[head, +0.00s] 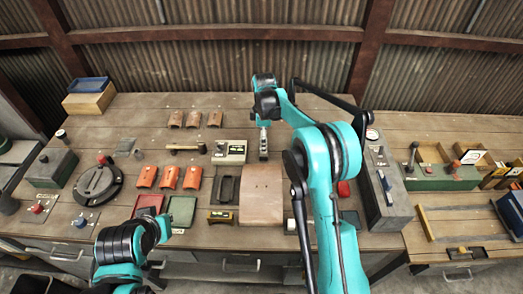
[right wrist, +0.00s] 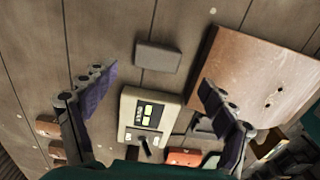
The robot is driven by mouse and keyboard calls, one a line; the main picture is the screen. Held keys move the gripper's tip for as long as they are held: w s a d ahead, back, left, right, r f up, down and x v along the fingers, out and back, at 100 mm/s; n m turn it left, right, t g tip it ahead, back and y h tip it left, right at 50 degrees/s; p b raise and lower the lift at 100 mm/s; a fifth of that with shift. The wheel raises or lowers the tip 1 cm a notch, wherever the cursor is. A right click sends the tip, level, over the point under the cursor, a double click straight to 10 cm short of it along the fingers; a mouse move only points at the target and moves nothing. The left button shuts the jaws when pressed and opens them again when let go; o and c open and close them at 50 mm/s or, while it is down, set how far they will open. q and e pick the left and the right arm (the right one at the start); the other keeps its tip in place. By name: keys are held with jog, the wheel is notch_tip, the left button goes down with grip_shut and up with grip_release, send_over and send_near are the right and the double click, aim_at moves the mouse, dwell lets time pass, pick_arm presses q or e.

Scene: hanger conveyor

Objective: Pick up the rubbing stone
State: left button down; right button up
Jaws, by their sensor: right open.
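A plain grey rectangular block (right wrist: 158,56), which looks like the rubbing stone, lies flat on the plank bench in the right wrist view. It lies between the line of the two fingers and apart from both. My right gripper (right wrist: 164,90) is open and empty above the bench. In the head view the right gripper (head: 263,152) points down just right of the beige meter box (head: 229,151), and I cannot make out the block clearly there.
The meter box also shows in the right wrist view (right wrist: 148,118), close beside the block. A brown curved plate (right wrist: 255,80) lies to its right. Several orange tiles (head: 169,177) lie left on the bench. A grey box (head: 388,190) stands to the right.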

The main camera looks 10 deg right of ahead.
jog(key=shift+f, duration=0.65)
jog(key=f, duration=0.1)
jog(key=f+b, duration=0.1)
jog(key=f, duration=0.3)
jog(key=shift+w+a+f+b, duration=0.15)
jog(key=shift+w+f+b, duration=0.05)
jog(key=shift+w+b, duration=0.15)
jog(key=shift+s+r, duration=0.1)
jog(key=shift+c, duration=0.5)
jog(key=c, duration=1.2)
